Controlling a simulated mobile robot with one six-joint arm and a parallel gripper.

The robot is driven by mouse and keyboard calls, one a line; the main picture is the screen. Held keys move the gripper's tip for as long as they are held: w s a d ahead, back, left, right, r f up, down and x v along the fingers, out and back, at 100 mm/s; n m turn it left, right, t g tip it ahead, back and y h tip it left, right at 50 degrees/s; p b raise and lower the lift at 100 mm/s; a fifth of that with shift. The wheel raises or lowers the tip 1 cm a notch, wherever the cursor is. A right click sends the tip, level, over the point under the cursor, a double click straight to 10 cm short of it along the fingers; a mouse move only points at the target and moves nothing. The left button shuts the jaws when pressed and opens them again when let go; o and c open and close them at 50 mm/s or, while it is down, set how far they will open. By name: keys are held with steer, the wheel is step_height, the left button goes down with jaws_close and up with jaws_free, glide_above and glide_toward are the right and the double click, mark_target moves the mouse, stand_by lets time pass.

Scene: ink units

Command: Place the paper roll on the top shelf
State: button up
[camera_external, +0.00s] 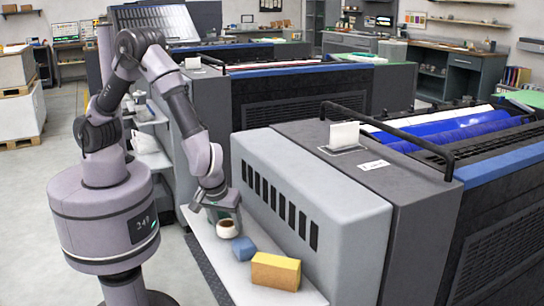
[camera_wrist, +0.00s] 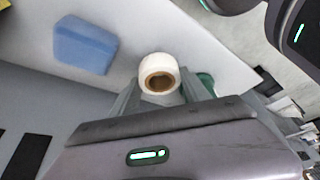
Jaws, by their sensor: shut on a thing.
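The paper roll (camera_external: 228,233) is white with a brown core. It is at the grey ledge along the press's side, below the end of my arm. In the wrist view the roll (camera_wrist: 158,63) sits between the two fingers of my gripper (camera_wrist: 161,88), its core opening facing the camera. My gripper (camera_external: 221,217) is shut on it. I cannot tell whether the roll touches the ledge. White shelves (camera_external: 148,145) with items on them show behind my arm, partly hidden by it; I cannot tell which is the top one.
A blue sponge (camera_external: 238,249) and a yellow block (camera_external: 276,271) lie on the ledge (camera_external: 213,252) nearer the camera. A green item (camera_wrist: 207,82) shows beside the right finger. The press's slotted grey housing (camera_external: 300,200) rises directly right of my gripper. Open floor lies left of my base.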

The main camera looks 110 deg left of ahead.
steer(key=shift+f, duration=0.75)
steer(key=shift+r, duration=0.15)
steer(key=shift+c, duration=0.7)
steer(key=o, duration=1.5)
